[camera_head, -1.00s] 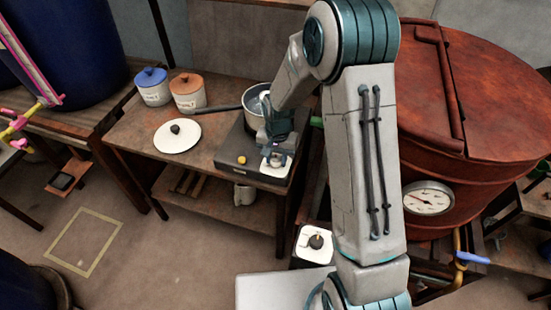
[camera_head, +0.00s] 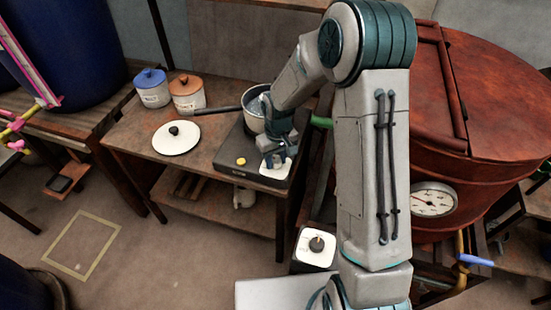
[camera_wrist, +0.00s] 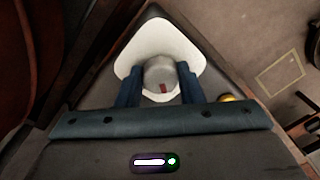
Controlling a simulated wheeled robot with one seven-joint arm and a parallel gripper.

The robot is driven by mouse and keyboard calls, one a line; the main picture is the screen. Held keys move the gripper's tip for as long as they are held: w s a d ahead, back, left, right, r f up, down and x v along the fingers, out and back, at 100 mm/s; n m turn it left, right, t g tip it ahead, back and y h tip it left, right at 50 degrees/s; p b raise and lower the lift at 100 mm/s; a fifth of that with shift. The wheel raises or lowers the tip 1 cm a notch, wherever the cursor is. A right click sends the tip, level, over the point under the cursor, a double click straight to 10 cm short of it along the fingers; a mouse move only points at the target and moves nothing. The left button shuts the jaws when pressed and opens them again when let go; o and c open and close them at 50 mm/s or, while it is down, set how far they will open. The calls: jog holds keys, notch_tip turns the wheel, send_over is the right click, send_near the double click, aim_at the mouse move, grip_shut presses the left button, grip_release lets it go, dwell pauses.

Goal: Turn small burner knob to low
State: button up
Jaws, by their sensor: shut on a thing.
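The small burner knob (camera_wrist: 160,76) is a round grey knob with a red mark on its near side, on a white plate (camera_wrist: 187,48) in the wrist view. My gripper (camera_wrist: 160,88) has one finger on each side of the knob and is shut on it. In the head view my gripper (camera_head: 273,158) reaches down to the front right of the dark burner (camera_head: 228,161), over the white plate (camera_head: 281,170). The knob itself is hidden there by my fingers. A pot (camera_head: 251,120) with a long dark handle stands on the burner.
A white lid (camera_head: 176,138), a blue-lidded jar (camera_head: 153,90) and an orange-lidded jar (camera_head: 187,93) stand on the table to the left. A red vat (camera_head: 460,130) with a gauge stands right of my arm.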

aim_at(277, 159)
jog(key=shift+w+r+n, duration=0.1)
jog(key=shift+n, duration=0.2)
jog(key=o, duration=1)
jog(key=shift+c, duration=0.2)
notch_tip(277, 159, up, 14)
jog(key=shift+d, duration=0.2)
jog(key=shift+w, duration=0.1)
